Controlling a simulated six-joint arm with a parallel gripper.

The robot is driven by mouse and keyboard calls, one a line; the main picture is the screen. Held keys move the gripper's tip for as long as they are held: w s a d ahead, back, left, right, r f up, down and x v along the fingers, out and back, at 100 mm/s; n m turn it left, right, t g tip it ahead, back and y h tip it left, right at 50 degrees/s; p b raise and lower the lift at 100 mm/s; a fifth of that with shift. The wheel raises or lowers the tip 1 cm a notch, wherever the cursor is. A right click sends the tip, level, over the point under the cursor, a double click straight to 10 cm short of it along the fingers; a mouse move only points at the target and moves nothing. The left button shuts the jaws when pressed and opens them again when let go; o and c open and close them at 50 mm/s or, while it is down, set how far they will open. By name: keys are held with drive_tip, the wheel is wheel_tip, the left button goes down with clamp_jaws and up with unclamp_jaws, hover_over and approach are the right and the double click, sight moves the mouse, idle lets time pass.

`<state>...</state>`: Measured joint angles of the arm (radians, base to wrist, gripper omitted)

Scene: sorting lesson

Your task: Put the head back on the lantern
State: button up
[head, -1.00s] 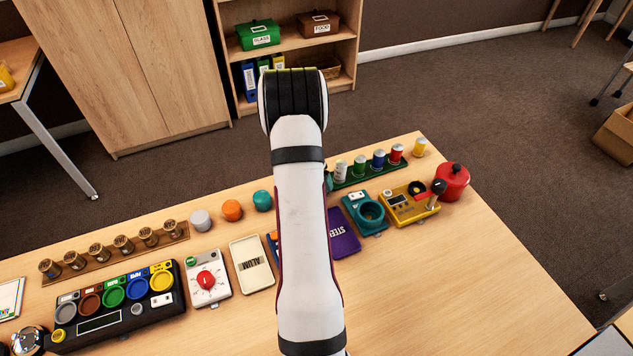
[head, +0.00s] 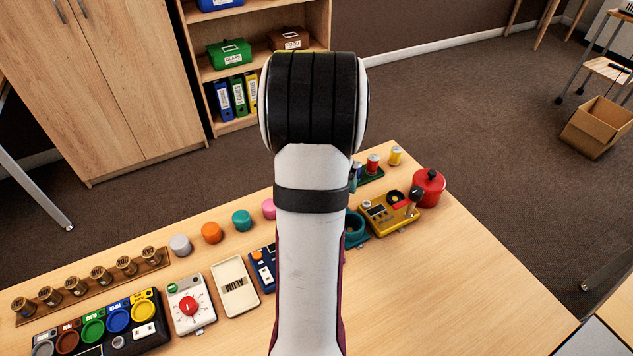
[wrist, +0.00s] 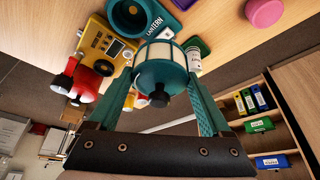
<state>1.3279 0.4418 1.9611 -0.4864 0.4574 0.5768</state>
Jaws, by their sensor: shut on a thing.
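The lantern head (wrist: 162,52), a pale cylinder with a teal cap and dark knob, is held between the two teal fingers of my gripper (wrist: 160,72) in the wrist view. The gripper is shut on it. The lantern base (wrist: 131,18), teal with a round dark opening and the word LANTERN, is beyond the head, up and left of it in that view. Head and base look apart, but the gap is hard to judge. In the head view the base (head: 355,228) shows partly behind my arm, which hides my gripper and the head.
A yellow device with a lever (head: 390,212) and a red pot (head: 428,188) stand right of the base. Coloured cans (head: 373,164) stand behind it. A pink knob (head: 269,209) and other coloured knobs are to the left. The table's front right is clear.

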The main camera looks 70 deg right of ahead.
drive_tip(key=shift+s+a+m, duration=0.25)
drive_tip(key=shift+s+m, duration=0.1)
drive_tip(key=shift+m, duration=0.15)
drive_tip(key=shift+s+a+f+m+g+y, duration=0.5)
drive_tip(key=shift+f+m, duration=0.45)
drive_tip(key=shift+m, duration=0.8)
drive_tip(key=shift+s+a+f+m+g+y, duration=0.3)
drive_tip(key=shift+s+f+m+g, duration=0.55)
drive_tip(key=shift+m, duration=0.95)
drive_tip(key=shift+s+a+f+m+g+y, duration=0.25)
drive_tip(key=shift+s+f+m+g+y, duration=0.25)
drive_tip(key=shift+f+m, duration=0.9)
drive_tip(key=shift+r+m, duration=0.2)
drive_tip(key=shift+m, duration=0.15)
drive_tip(key=o, duration=1.2)
